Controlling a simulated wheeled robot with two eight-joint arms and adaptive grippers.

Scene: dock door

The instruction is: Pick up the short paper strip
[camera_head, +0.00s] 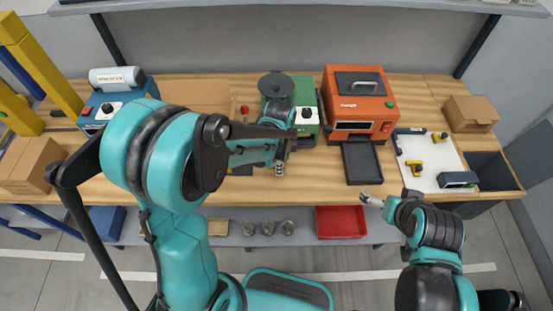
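I cannot make out a short paper strip for certain anywhere in this view. My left arm reaches over the bench, and its gripper (280,168) is low over the wooden top, in front of the green machine (305,110). Its fingers are small and partly hidden by the wrist, so I cannot tell whether they are open or hold anything. My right gripper (368,198) is near the bench's front edge, below the dark tray of the orange machine (358,100). Its finger opening is too small to read.
A blue label printer (112,103) stands at the left. A white mat (428,165) with small tools lies at the right, beside a dark bin (490,170). Cardboard boxes (30,165) (470,113) stand at both ends. A red tray (341,222) sits on the lower shelf.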

